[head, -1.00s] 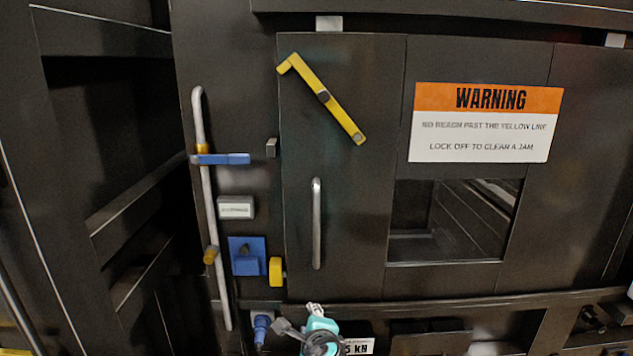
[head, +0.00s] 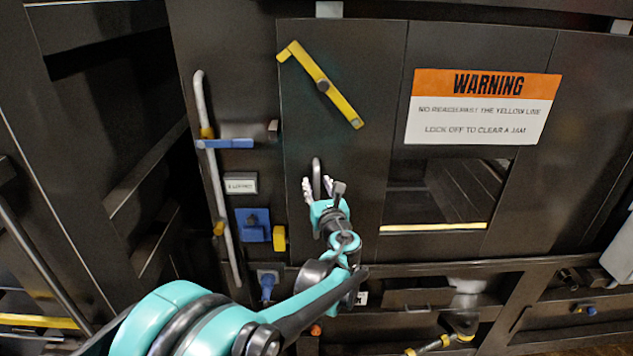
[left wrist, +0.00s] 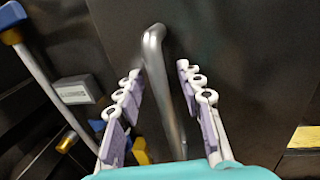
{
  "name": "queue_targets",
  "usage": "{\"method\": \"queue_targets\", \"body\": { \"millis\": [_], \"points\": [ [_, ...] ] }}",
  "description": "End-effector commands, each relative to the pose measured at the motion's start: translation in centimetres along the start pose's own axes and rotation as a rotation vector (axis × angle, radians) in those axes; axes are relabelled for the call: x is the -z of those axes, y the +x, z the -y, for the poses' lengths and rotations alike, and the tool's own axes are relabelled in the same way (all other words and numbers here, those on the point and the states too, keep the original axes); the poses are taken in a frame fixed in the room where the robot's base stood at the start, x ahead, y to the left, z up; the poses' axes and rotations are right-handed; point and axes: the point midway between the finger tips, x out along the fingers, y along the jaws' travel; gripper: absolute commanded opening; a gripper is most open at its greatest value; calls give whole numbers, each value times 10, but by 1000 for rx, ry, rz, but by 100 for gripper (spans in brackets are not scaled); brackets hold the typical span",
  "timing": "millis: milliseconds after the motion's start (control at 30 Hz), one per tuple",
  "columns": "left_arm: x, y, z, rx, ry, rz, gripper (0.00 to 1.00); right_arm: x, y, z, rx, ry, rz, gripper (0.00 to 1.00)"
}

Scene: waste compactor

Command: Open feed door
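The feed door (head: 360,110) is a dark panel, and it looks shut in its frame. Its vertical silver bar handle (head: 317,168) stands on the left part of the door and shows large in the left wrist view (left wrist: 158,75). My left gripper (head: 319,187) is at the handle. In the left wrist view it is open (left wrist: 160,80), with one finger on each side of the bar and gaps showing between them. A yellow latch lever (head: 335,97) lies slanted across the door above the handle. The lower end of the handle is hidden by my gripper in the head view. My right gripper is not in view.
A tall grey rod (head: 215,185) with a blue bracket (head: 228,143) stands left of the door. A blue switch (head: 253,225) and yellow block (head: 279,238) sit near the door's left edge. A warning sign (head: 483,107) and window (head: 440,192) are on the right.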

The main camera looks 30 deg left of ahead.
Motion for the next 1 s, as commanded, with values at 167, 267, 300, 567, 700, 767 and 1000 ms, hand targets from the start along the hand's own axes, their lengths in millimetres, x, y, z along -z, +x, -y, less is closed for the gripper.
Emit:
{"method": "queue_targets", "body": {
  "millis": [167, 267, 300, 567, 700, 767, 1000],
  "points": [
    [0, 12, -1, -2, -1, 0, 37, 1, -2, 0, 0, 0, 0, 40],
    [0, 12, 0, -1, -1, 0, 37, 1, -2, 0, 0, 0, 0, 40],
    [0, 12, 0, -1, -2, -1, 37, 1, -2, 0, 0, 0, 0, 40],
    [0, 12, -1, -1, -2, -1, 0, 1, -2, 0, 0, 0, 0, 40],
    [0, 12, -1, -1, -2, -1, 0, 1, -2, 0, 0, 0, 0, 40],
    [0, 12, -1, -1, -2, -1, 0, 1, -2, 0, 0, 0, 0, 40],
    [0, 10, 8, 2, -2, -1, 0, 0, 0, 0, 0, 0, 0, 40]
  ]
}}
